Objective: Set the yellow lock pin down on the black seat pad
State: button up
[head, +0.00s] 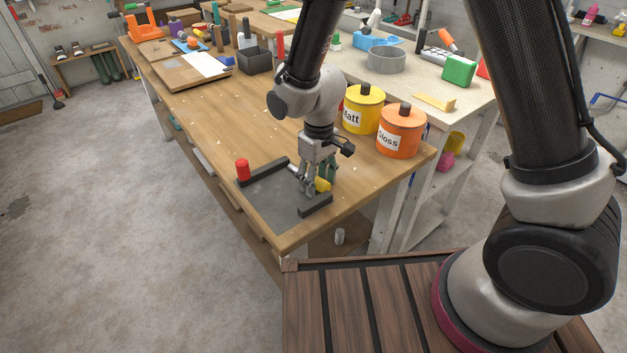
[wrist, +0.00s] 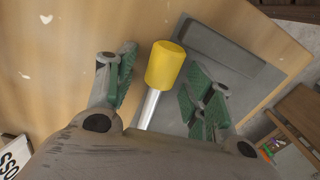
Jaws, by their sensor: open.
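The yellow lock pin (head: 323,185) has a thick yellow head and a thin metal shaft. It also shows in the wrist view (wrist: 165,66), between my fingers, with a gap to the right finger. My gripper (head: 308,187) is open and low over the table's near corner; its fingers (wrist: 165,88) stand apart on either side of the pin. The pin appears to lie low, at or near the surface. A dark grey flat pad (head: 275,205) lies beneath, with a short black bar (head: 315,206) and a longer black bar (head: 264,170) on its edges. I cannot tell which is the seat pad.
A yellow tin (head: 362,112) and an orange tin (head: 400,132) stand close behind my gripper on the right.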

jog(key=c, duration=1.2)
grip_shut()
jog(key=shift+r, duration=0.15)
